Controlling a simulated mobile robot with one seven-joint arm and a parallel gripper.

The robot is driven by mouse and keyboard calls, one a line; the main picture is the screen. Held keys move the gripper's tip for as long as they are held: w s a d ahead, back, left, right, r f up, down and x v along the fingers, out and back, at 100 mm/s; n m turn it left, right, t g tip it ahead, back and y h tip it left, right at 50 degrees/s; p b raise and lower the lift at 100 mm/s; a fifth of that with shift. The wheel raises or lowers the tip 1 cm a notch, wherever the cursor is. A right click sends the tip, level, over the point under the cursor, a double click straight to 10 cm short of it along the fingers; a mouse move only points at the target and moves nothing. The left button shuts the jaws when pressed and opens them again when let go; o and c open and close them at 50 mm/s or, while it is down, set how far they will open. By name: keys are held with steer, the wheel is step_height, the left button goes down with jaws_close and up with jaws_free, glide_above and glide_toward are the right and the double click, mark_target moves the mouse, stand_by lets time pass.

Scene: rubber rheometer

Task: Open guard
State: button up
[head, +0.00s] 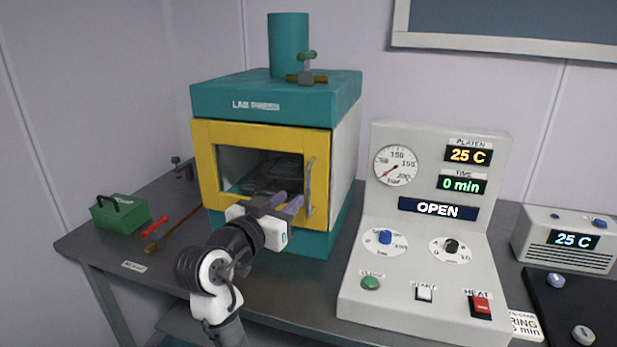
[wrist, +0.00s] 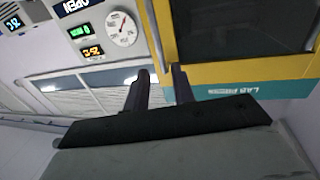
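The guard (head: 205,165) is a yellow frame with a clear window on the front of the teal lab press (head: 345,90); it looks shut. Its grey upright handle (head: 311,185) is on the right side of the frame. My gripper (head: 288,200) is in front of the guard's lower right, just left of the handle in the head view. In the wrist view, my gripper (wrist: 160,72) has its two dark fingers apart with nothing held. The handle (wrist: 155,35) shows there just beyond the gap between the fingertips; I cannot tell whether they touch. The yellow guard (wrist: 225,75) fills the right.
A control console (head: 440,240) with a display reading OPEN stands right of the press. A small grey unit (head: 565,257) stands further right. A green toolbox (head: 120,213), a red tool (head: 155,223) and a brush (head: 175,233) lie on the bench at left.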

mark_target(307, 185)
steer(key=p+x, duration=0.2)
steer(key=x, duration=0.7)
jaws_close()
